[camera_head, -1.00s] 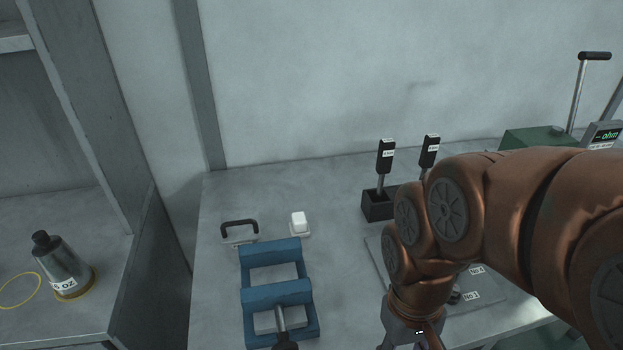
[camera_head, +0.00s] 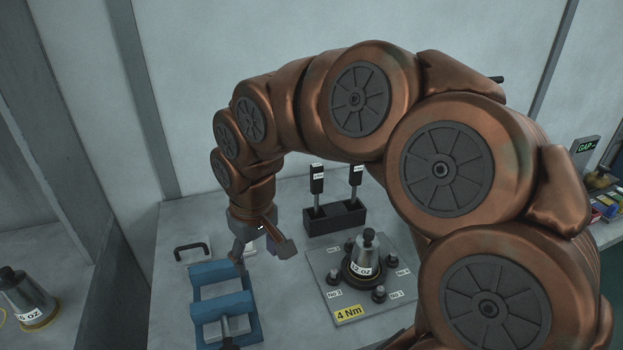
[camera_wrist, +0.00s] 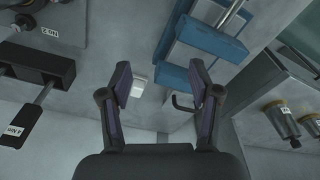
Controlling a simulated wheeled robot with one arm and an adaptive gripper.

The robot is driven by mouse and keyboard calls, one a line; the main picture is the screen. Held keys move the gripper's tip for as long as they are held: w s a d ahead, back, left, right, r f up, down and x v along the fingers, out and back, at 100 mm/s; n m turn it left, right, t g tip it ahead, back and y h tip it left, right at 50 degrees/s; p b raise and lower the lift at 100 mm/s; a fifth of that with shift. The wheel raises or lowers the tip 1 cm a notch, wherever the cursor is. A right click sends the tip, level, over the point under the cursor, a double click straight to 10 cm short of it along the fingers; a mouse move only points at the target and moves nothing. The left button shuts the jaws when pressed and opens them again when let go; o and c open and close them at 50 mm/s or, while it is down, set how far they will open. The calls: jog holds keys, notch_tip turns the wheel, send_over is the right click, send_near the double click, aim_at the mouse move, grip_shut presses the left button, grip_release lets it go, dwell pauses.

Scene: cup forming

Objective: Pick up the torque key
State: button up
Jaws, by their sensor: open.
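Two tools with black labelled handles, which look like torque keys, stand upright in a black holder (camera_head: 335,220) at the back of the bench. One is the left key (camera_head: 317,182), the other the right key (camera_head: 355,176); the labels are too small to read surely. In the wrist view the holder (camera_wrist: 50,68) and one key's labelled handle (camera_wrist: 18,128) lie at the left, outside the fingers. My gripper (camera_head: 263,246) is left of the holder, above the bench near the blue vise (camera_head: 222,272). Its fingers (camera_wrist: 160,75) are open and empty.
A grey plate (camera_head: 320,262) marked 4 Nm carries a 12 OZ metal piece (camera_head: 367,252) and several bolts, right of my gripper. A black-handled item (camera_head: 192,250) sits behind the vise. Another metal piece (camera_head: 28,298) stands on the left shelf.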

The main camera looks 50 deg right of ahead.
jog(key=w+d+r+m+t+p, duration=0.1)
jog(key=w+d+r, duration=0.2)
jog(key=d, duration=0.3)
jog(key=w+d+r+m+t+p, duration=0.1)
jog(key=w+d+r+p, duration=0.15)
jog(key=d+r, duration=0.2)
jog(key=r+m+h+p, duration=0.1)
jog(key=m+h+p, duration=0.1)
jog(key=m, duration=0.1)
send_over(318, 166)
jog(key=s+a, duration=0.2)
jog(key=shift+s+d+t, duration=0.2)
jog(key=shift+d+t, duration=0.1)
jog(key=shift+d, duration=0.15)
jog(key=shift+w+p+x, duration=0.15)
jog(key=shift+p+x, duration=0.55)
jog(key=shift+x, duration=1.15)
jog(key=shift+w+p+x, duration=0.1)
jog(key=shift+p+x, duration=0.55)
jog(key=shift+x, duration=1.2)
jog(key=shift+r, duration=0.1)
grip_shut()
jog(key=shift+r, duration=0.1)
